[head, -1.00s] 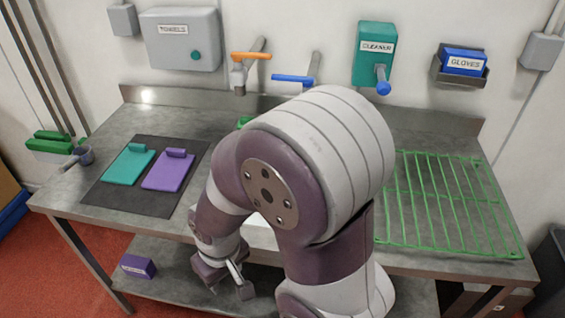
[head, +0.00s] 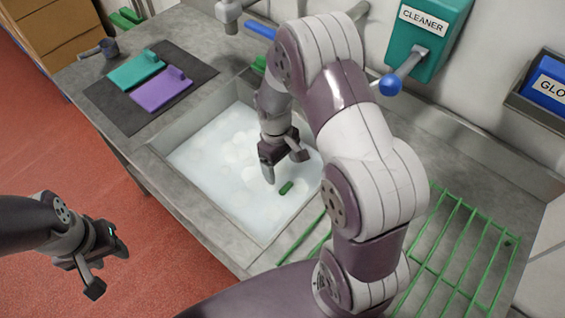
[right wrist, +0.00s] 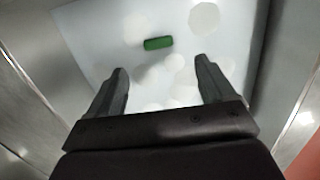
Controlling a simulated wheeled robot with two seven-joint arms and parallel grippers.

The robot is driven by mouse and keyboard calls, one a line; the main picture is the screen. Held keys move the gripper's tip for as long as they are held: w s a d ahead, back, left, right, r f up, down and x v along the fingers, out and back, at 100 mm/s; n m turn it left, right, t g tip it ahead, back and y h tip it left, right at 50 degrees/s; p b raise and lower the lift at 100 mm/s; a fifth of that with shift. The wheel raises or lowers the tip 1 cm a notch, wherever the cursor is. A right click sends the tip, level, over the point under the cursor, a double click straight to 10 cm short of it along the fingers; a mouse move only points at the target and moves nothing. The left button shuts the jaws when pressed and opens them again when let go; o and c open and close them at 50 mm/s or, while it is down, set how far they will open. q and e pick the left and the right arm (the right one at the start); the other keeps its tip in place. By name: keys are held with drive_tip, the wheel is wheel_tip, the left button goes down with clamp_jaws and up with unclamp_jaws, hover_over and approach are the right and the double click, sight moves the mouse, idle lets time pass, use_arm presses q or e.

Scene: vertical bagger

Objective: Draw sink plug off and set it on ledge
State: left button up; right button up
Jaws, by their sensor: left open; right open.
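A small green piece, apparently the top of the sink plug (head: 286,187), shows in the pale, foam-spotted water of the sink (head: 215,165). The rest of the plug is hidden. My right gripper (head: 284,168) is open and empty over the sink, close to the green piece in the picture. In the right wrist view, the green plug (right wrist: 158,43) lies ahead of the open fingers (right wrist: 160,85), roughly centred between them and apart from them. My left gripper (head: 108,270) is open and empty, out over the red floor at the lower left. I cannot tell which surface is the ledge.
A dark mat (head: 128,112) with a teal board (head: 136,70) and a purple board (head: 162,91) lies left of the sink. A green wire rack (head: 455,250) is at right. Taps, a cleaner dispenser (head: 425,35) and a glove box are along the wall.

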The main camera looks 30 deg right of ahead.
sight(286, 186)
drive_tip(key=f, duration=0.4)
drive_tip(key=s+f, duration=0.1)
drive_tip(key=f, duration=0.8)
drive_tip(key=shift+s+d+f, duration=0.15)
drive_tip(key=shift+s+d, duration=0.05)
drive_tip(key=shift+d, duration=0.15)
drive_tip(key=c, duration=1.1)
